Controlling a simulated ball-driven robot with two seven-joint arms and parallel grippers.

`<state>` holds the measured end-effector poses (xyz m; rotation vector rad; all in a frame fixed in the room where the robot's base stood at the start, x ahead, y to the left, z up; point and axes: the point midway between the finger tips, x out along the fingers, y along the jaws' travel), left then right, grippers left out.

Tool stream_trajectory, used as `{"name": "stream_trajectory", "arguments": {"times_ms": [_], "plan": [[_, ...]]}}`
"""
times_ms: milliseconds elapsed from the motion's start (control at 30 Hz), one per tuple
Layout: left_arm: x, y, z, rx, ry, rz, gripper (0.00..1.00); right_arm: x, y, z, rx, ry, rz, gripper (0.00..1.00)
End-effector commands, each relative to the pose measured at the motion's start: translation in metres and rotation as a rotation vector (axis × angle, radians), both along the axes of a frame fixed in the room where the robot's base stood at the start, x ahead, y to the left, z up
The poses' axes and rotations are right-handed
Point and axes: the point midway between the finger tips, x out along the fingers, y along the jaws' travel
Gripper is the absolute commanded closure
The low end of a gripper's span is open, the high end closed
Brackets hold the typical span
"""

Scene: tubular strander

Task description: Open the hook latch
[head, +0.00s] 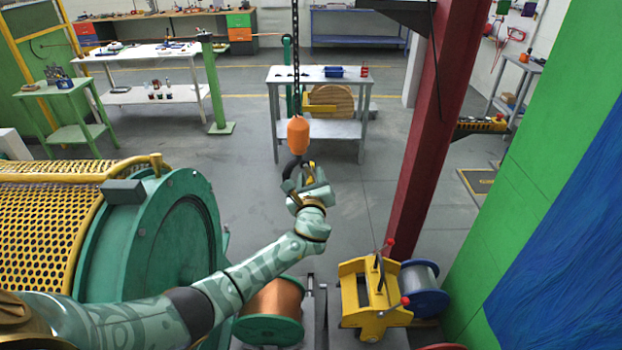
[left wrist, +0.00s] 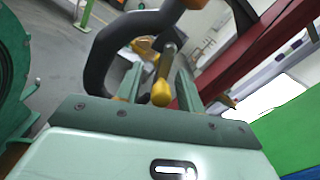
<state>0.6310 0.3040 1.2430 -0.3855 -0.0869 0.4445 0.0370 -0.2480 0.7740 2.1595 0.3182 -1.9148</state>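A dark crane hook (head: 290,167) hangs under an orange hook block (head: 298,135) on a chain. My left gripper (head: 306,180) is right at the hook, partly covering it. In the left wrist view the thick black hook (left wrist: 98,62) curves around the left and top. A yellow-tipped lever, seemingly the latch (left wrist: 162,92), points toward the camera between my two fingers. The fingers stand apart with gaps visible on both sides of the lever, so the gripper looks open. Whether the latch is open or closed is not clear. My right gripper is not in view.
A green reel with a yellow mesh guard (head: 50,220) stands at left. A copper spool (head: 272,305), a yellow fixture (head: 368,295) and a blue-flanged spool (head: 422,285) are below. A red column (head: 430,130) rises at right. A grey table (head: 318,78) stands behind the hook.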

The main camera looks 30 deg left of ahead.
Motion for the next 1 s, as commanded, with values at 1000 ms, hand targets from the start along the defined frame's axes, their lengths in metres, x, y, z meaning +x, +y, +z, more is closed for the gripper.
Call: {"name": "stream_trajectory", "arguments": {"times_ms": [1000], "plan": [[0.003,-0.007,0.0,-0.197,-0.097,0.001,1.0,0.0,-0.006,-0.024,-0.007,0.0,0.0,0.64]]}}
